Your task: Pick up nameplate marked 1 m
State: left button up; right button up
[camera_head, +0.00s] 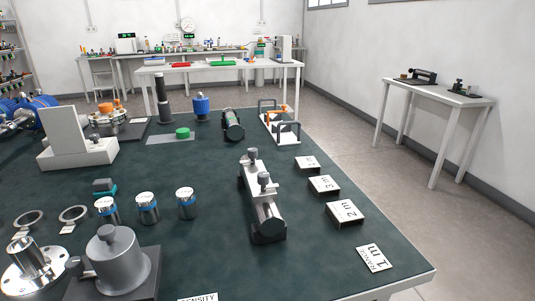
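The nameplate marked 1 m (374,258) is a small white plate with black lettering, seen turned around from my side. It lies on the dark green table top near the front right corner, the nearest in a row of similar plates. Behind it is the plate marked 2 m (346,211), on a dark block or stand. Two more plates, one at mid row (324,184) and one farther back (307,162), have lettering too small to read surely. Neither of my grippers shows in the head view.
A grey metal device with knobs (262,205) stands left of the plates. A grey pot-shaped device (118,262) is at front left. The table edge (436,270) is close right of the plate.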

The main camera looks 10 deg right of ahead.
aim_at(301, 163)
jog(key=i+l+z, duration=0.35)
jog(key=i+l, duration=0.4)
jog(key=i+j, duration=0.05)
jog(key=i, duration=0.05)
